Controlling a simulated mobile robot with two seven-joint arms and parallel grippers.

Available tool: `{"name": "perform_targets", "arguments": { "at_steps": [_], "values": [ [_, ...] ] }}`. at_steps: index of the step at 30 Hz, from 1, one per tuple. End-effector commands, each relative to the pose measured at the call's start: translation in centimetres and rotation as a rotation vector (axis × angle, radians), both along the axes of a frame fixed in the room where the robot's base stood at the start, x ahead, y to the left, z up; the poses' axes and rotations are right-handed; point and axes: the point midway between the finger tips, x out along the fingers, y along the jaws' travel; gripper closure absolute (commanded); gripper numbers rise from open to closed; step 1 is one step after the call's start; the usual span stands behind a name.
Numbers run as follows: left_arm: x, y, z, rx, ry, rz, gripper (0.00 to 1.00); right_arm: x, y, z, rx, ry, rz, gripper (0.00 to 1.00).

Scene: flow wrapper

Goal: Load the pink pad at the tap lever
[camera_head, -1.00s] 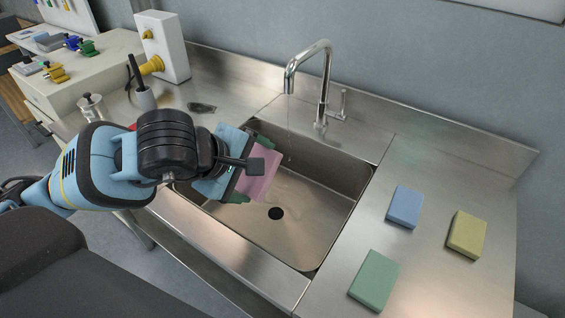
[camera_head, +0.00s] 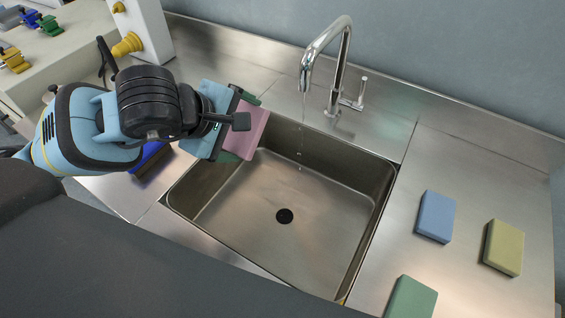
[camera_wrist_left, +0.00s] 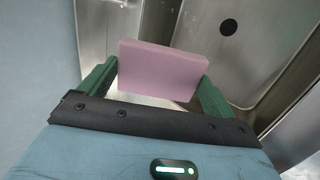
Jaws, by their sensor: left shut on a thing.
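My left gripper (camera_head: 237,128) is shut on the pink pad (camera_head: 247,131) and holds it above the left rim of the sink. In the left wrist view the pink pad (camera_wrist_left: 163,70) sits between the two green fingers, with part of the sink behind it. The tap (camera_head: 327,55) stands behind the sink, and a thin stream or drops fall from its spout. The tap lever (camera_head: 357,97) is a small upright handle to the right of the tap's base. The pad is apart from both tap and lever. My right gripper is not in view.
The sink (camera_head: 330,235) is empty, with a dark drain (camera_head: 284,216). A blue pad (camera_head: 435,216), a yellow pad (camera_head: 503,248) and a green pad (camera_head: 411,298) lie on the right counter. A dark blue object (camera_head: 150,160) lies partly hidden below my left arm.

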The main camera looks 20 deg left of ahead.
Motion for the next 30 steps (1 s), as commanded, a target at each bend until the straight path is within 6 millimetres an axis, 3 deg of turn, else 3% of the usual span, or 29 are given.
{"name": "perform_targets", "arguments": {
  "at_steps": [8, 21, 25, 30],
  "values": [
    [-0.5, -0.9, -0.2, -0.001, 0.002, -0.054, 0.28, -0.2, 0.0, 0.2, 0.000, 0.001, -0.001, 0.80],
    [-7.6, -11.7, -0.1, -0.008, -0.005, -0.768, 0.28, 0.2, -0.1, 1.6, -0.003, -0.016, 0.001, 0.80],
    [-9.1, -13.3, 0.2, -0.005, -0.005, -0.895, 0.28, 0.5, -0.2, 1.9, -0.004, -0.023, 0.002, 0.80],
    [-9.5, -13.7, 0.1, -0.002, -0.002, -0.934, 0.28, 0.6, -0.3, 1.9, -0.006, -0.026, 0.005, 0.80]
  ]
}}
